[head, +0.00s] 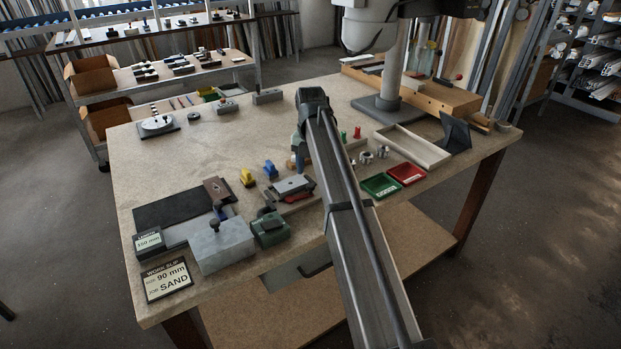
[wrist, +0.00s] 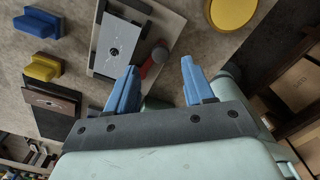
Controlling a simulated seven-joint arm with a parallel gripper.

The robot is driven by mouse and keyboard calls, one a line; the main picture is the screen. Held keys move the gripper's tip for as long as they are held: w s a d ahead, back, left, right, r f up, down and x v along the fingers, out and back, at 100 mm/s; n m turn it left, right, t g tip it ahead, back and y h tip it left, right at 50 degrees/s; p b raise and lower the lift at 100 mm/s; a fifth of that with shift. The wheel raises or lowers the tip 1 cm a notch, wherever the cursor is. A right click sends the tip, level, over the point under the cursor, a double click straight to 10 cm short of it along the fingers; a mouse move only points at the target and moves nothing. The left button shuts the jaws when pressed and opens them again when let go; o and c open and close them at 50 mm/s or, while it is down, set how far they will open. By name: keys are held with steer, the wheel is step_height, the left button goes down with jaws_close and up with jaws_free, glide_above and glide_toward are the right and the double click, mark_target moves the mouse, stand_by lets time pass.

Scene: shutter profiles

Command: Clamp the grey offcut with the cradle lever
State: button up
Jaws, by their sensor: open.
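The grey offcut (wrist: 116,50) is a flat plate with a dark round mark, lying in the pale cradle (wrist: 100,72) in the wrist view. In the head view the offcut (head: 293,185) is near the bench's front edge. In the head view my arm hides part of the gripper.
A blue block (head: 270,168) and a yellow block (head: 247,178) stand left of the cradle. A grey box-like fixture (head: 222,246) and a green one (head: 270,229) stand at the front. Green (head: 380,186) and red (head: 407,173) trays lie to the right. The bench behind is mostly clear.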

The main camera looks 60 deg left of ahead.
mark_target(310, 185)
step_height(310, 185, up, 9)
stand_by(0.3)
stand_by(0.5)
